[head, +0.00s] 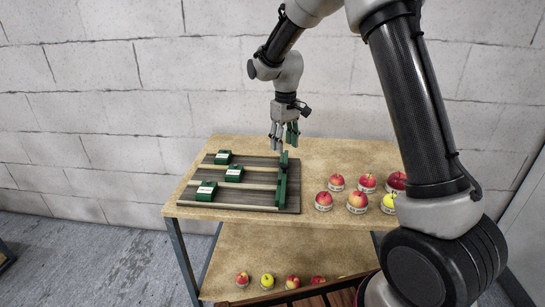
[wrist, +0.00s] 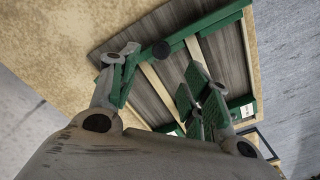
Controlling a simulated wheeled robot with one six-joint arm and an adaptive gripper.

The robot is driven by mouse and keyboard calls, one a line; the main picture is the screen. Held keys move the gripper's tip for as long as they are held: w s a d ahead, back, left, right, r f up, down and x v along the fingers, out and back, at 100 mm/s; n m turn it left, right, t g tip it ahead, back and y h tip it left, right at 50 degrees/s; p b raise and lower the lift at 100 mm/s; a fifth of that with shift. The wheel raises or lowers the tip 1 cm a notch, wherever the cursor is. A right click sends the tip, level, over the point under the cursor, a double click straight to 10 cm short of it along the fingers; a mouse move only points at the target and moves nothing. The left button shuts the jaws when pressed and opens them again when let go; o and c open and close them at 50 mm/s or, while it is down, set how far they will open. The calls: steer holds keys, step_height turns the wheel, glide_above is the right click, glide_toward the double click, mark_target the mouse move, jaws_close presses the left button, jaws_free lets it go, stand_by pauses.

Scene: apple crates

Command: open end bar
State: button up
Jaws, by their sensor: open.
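The end bar (head: 281,182) is a green bar across the right end of a dark slatted board (head: 240,206) on the wooden table. In the wrist view my gripper (wrist: 163,62) is open, with green-padded fingers on either side and nothing held. I cannot tell whether a finger touches the bar.
Green blocks with white labels (head: 234,174) sit between pale rails on the board. Several apples (head: 357,201) stand on labelled rings to the right. More fruit (head: 267,281) is on the lower shelf. A block wall (head: 100,100) rises behind the table.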

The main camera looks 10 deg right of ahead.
mark_target(285, 165)
steer(key=f, duration=0.7)
steer(key=shift+s+d+f, duration=0.1)
steer(key=shift+s+f, duration=0.1)
steer(key=shift+f, duration=0.1)
jaws_close()
